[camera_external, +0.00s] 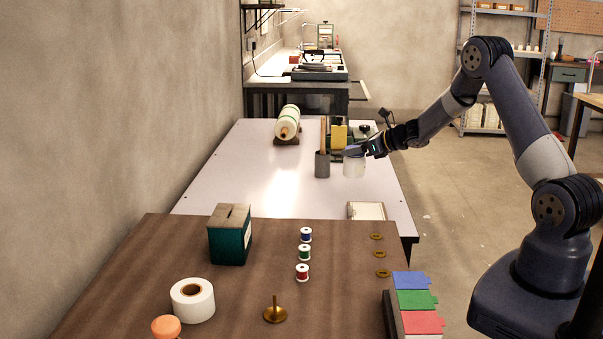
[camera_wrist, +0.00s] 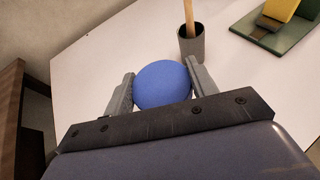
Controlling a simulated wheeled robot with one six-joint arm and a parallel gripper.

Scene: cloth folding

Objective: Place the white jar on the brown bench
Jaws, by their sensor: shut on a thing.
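The white jar (camera_external: 354,168) is at the right side of the white table, directly under my gripper (camera_external: 354,152). In the wrist view my gripper (camera_wrist: 160,78) has a finger on each side of a round blue top (camera_wrist: 162,88), which looks like the jar's lid, and is shut on it. The jar's body is hidden there. I cannot tell whether the jar's base touches the table. The brown bench (camera_external: 150,285) is in the foreground; its dark edge seems to show at the left of the wrist view (camera_wrist: 12,110).
A grey cup (camera_external: 322,166) with a wooden stick stands just left of the jar. A green and yellow stand (camera_external: 340,135) is behind. The bench holds a green box (camera_external: 230,240), a white roll (camera_external: 192,300), several spools, brass pieces and coloured cards. Bare wood lies between them.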

